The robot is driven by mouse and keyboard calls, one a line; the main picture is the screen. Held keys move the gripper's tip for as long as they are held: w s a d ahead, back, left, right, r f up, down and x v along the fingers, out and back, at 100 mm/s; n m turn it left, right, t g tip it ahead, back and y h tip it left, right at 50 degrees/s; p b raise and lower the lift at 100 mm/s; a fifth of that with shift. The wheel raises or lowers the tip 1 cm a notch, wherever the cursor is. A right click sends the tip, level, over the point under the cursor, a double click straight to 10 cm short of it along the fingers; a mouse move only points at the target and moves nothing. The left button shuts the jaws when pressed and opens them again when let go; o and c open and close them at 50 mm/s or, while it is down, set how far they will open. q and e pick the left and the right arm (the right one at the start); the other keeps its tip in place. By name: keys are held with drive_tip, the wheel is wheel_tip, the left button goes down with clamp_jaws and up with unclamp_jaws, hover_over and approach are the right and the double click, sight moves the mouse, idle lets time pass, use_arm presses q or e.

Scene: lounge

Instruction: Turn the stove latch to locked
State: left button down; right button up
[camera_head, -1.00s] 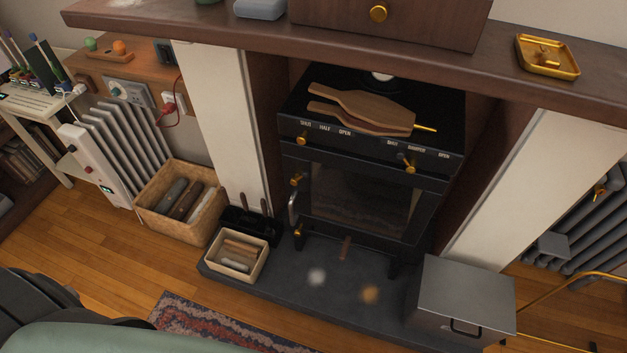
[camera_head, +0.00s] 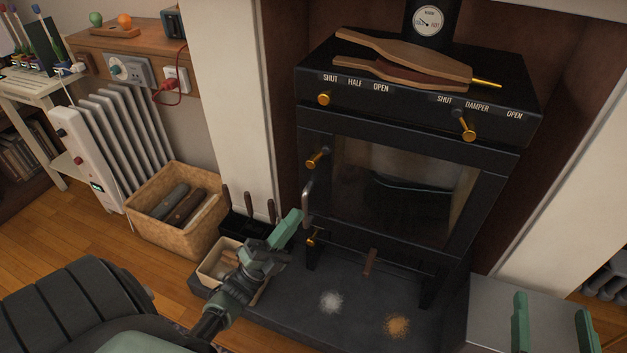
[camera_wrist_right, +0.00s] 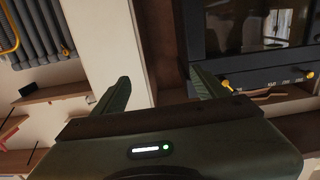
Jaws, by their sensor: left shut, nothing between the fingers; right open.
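The black stove (camera_head: 405,185) stands in the fireplace with its glazed door closed. A brass knob (camera_head: 317,158) sits at the door's upper left, a metal handle (camera_head: 307,204) below it, and another brass knob (camera_head: 313,238) near the lower left. I cannot tell the latch's setting. My left gripper (camera_head: 293,218) is shut and empty, its tip just left of the handle in the picture; contact is unclear. My right gripper (camera_head: 553,322) is open and empty at the lower right, over the grey metal box. Its fingers (camera_wrist_right: 160,92) also show in the right wrist view.
Two brass controls, one (camera_head: 324,98) at left and the damper (camera_head: 468,130) at right, are above the door. A basket (camera_head: 180,212), a smaller box (camera_head: 213,270) and the grey box (camera_head: 488,300) flank the hearth.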

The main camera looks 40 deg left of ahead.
sight(319, 157)
use_arm(q)
drive_tip(key=w+r, duration=0.8)
drive_tip(key=w, duration=0.1)
drive_tip(key=shift+d+r, duration=0.2)
drive_tip(key=shift+r, duration=0.05)
use_arm(e)
drive_tip(key=shift+r, duration=0.1)
use_arm(q)
drive_tip(key=shift+a+r+n+t+y, duration=0.15)
drive_tip(key=shift+n+t+y, duration=0.3)
drive_tip(key=shift+n+y, duration=0.5)
drive_tip(key=shift+r+n+t+y, duration=0.1)
drive_tip(key=shift+n+t+y, duration=0.35)
drive_tip(key=shift+n+y, duration=0.45)
use_arm(e)
drive_tip(key=shift+a+r+t+y, duration=0.1)
drive_tip(key=shift+r+t+y, duration=0.25)
drive_tip(key=shift+r, duration=0.3)
